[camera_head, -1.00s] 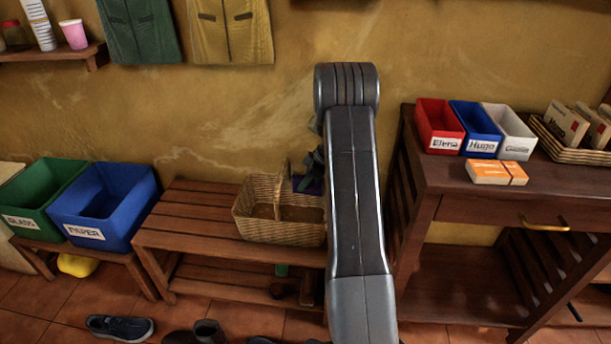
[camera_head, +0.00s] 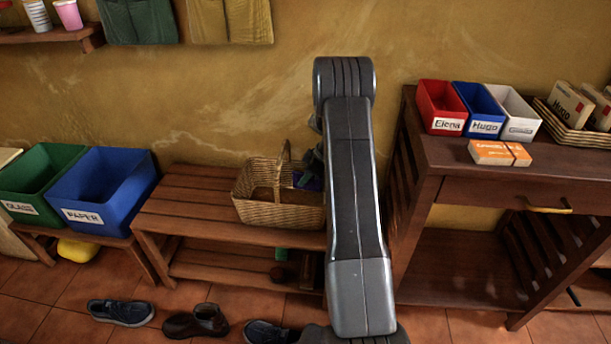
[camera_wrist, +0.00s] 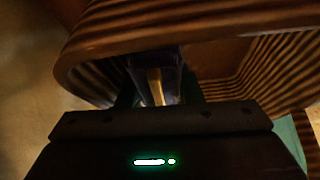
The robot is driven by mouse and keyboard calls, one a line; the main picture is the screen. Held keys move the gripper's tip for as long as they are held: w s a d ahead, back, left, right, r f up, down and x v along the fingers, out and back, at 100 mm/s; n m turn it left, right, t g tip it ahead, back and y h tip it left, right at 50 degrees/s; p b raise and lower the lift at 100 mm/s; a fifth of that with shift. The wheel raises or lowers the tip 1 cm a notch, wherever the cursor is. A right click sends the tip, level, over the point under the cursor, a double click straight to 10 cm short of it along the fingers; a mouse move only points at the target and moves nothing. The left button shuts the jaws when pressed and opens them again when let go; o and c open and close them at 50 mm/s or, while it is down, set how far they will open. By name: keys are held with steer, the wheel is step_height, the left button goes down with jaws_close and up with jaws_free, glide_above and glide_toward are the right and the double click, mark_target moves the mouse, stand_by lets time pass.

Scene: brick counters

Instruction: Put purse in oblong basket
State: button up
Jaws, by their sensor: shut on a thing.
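The oblong basket (camera_head: 270,213) is tan wicker with an arched handle and stands on the slatted wooden bench. My gripper (camera_wrist: 160,88) reaches to the basket's right end, mostly behind my arm in the head view. It is shut on a dark purple-blue thing, likely the purse (camera_head: 314,184), of which a small purple patch shows near the basket's right rim. In the wrist view the purse (camera_wrist: 157,78) looks dark with a gold strip, close to the basket's wicker rim (camera_wrist: 100,50). I cannot tell whether it is inside the rim or touching it.
The wooden bench (camera_head: 190,208) has free slats left of the basket. A blue bin (camera_head: 100,195) and a green bin (camera_head: 35,185) stand further left. A dark wooden table (camera_head: 440,160) with small boxes stands close on the right. Shoes (camera_head: 197,322) lie on the floor.

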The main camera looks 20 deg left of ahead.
steer(key=o, duration=1.1)
steer(key=p+v, duration=0.2)
steer(key=v, duration=1.1)
steer(key=shift+d+r+p, duration=0.15)
steer(key=shift+r+p, duration=0.15)
steer(key=shift+r, duration=0.1)
steer(key=b+x, duration=0.2)
steer(key=x, duration=1.2)
steer(key=shift+f+b, duration=0.15)
steer(key=shift+b, duration=0.25)
steer(key=shift+w+r+p, duration=0.1)
steer(key=shift+r+p, duration=0.2)
steer(key=shift+r, duration=0.45)
steer(key=shift+d+r, duration=0.1)
steer(key=shift+r, duration=0.25)
